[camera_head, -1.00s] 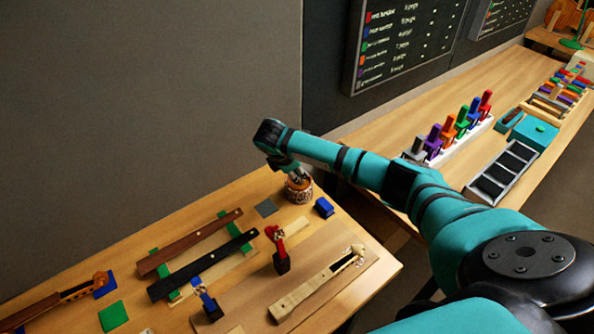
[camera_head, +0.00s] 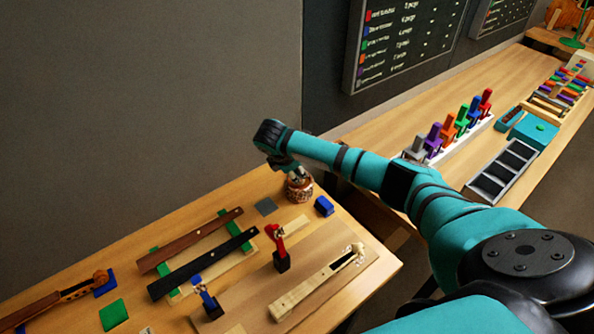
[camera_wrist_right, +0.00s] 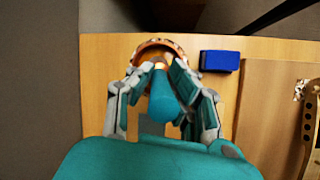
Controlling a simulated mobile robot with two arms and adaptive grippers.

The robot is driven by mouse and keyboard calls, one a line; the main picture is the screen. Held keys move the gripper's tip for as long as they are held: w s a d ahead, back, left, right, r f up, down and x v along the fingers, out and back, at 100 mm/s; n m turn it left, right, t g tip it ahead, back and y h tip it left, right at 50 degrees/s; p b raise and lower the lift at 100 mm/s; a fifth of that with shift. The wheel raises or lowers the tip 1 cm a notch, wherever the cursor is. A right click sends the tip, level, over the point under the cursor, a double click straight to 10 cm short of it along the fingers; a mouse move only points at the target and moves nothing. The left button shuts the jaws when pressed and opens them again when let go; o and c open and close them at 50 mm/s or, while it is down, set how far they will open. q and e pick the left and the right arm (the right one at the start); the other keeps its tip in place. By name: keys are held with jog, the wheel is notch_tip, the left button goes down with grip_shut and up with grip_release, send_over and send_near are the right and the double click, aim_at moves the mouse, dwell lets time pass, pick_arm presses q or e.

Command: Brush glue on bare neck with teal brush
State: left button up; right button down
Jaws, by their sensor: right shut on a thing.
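The bare neck (camera_head: 312,287) is pale wood with a scroll at its far right end and lies on a board near the bench's front right. Part of it shows at the right edge of the right wrist view (camera_wrist_right: 308,125). My right gripper (camera_head: 298,174) is shut on the teal brush (camera_wrist_right: 165,98), over a round brownish pot (camera_head: 299,192). In the right wrist view, the brush's teal handle lies between the fingers, and the pot's rim (camera_wrist_right: 152,43) shows beyond it. The brush's tip is hard to make out. My left gripper is not in view.
A blue block (camera_head: 324,206) stands beside the pot. A red clamp (camera_head: 280,250) and a blue clamp (camera_head: 208,303) stand left of the neck. Brown (camera_head: 190,241) and black (camera_head: 203,264) strips lie farther left. A second bench with a tool rack (camera_head: 447,142) is behind my right arm.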

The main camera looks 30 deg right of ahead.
jog(key=shift+f+p, duration=0.1)
jog(key=shift+p, duration=0.2)
dwell(1.2)
notch_tip(320, 180, up, 5)
jog(key=p, duration=0.6)
jog(key=shift+r, duration=1.1)
